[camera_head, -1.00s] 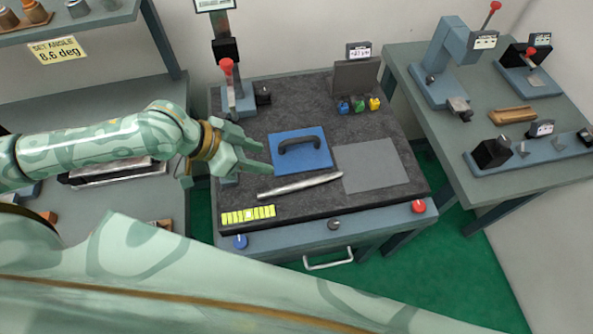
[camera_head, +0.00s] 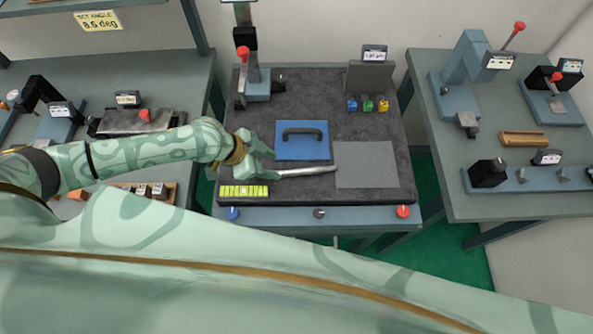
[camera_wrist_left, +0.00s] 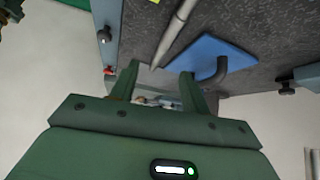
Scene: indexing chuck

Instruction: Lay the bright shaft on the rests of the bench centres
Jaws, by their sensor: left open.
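The bright shaft (camera_head: 308,171), a slim silver rod, lies on the dark plate of the middle bench, in front of a blue pad. My left gripper (camera_head: 268,161) is open at the shaft's left end, which it partly hides. In the left wrist view the shaft (camera_wrist_left: 176,33) runs down to the gap between the open fingers (camera_wrist_left: 157,76); nothing is clamped. The bench centres (camera_head: 535,179) stand on the right table, a long blue-grey base with a black block at its left and small grey rests (camera_head: 521,176). My right gripper is not in view.
The blue pad (camera_head: 290,153) with a dark handle lies just behind the shaft, and a grey sheet (camera_head: 366,178) at its right end. A yellow-green strip (camera_head: 243,191) is near the front left. A red-knobbed stand (camera_head: 257,88) rises behind. A wooden block (camera_head: 524,139) lies behind the bench centres.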

